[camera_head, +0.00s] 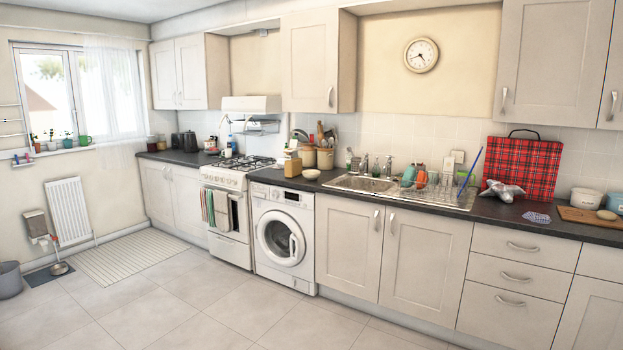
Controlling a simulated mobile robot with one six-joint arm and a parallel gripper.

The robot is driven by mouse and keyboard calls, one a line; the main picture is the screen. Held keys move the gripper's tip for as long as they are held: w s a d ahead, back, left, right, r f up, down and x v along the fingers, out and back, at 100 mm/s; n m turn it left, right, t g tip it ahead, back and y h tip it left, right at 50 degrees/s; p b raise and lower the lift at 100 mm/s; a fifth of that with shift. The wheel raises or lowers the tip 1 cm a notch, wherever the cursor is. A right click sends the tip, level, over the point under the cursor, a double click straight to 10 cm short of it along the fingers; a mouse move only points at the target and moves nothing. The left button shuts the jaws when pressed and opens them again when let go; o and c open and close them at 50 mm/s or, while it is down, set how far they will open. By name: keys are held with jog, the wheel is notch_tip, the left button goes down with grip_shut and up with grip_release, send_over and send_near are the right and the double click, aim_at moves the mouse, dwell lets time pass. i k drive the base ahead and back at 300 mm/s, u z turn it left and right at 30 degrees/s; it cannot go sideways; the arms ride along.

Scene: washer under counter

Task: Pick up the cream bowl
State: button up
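A small cream bowl (311,174) stands on the dark counter above the washing machine (285,238), just left of the sink. It is upright, near the counter's front edge. A second small, round, cream-coloured thing (606,214) lies on the wooden board at the far right; I cannot tell whether it is a bowl. My gripper is not in view.
A wooden block (292,166) and a pot of utensils (325,157) stand behind the bowl. The sink (365,184) and full dish rack (440,190) are to its right, the gas stove (238,168) to its left. The tiled floor (220,310) in front is clear.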

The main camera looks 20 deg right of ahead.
aim_at(311, 176)
jog(key=u, duration=0.15)
jog(key=i, duration=1.4)
jog(key=z, duration=0.35)
jog(key=i, duration=1.55)
jog(key=z, duration=0.35)
